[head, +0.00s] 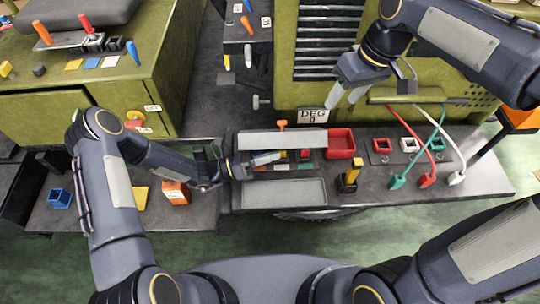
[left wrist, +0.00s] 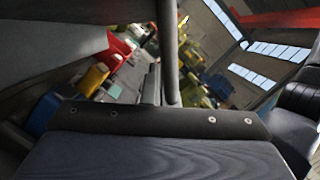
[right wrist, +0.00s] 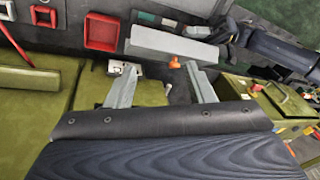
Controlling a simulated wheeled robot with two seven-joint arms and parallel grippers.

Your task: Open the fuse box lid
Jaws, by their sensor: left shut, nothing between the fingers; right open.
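The fuse box shows on the bench in the head view as a row of coloured fuses (head: 304,155) between a light grey panel (head: 283,140) behind and a darker grey panel (head: 283,193) in front. I cannot tell which panel is the lid; the fuses are exposed. My left gripper (head: 266,158) is shut and empty, low over the fuse row from the left; contact is unclear. Its wrist view shows red and yellow blocks (left wrist: 93,78) close by. My right gripper (head: 347,93) is open and empty, above and behind the bench. The light panel also shows in the right wrist view (right wrist: 170,45).
An orange knob (head: 282,124) stands behind the light panel. A red tray (head: 341,143), a black-and-yellow part (head: 351,175) and plugs with coloured cables (head: 427,180) lie to the right. A green cabinet with a slotted grille (head: 325,40) stands behind.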

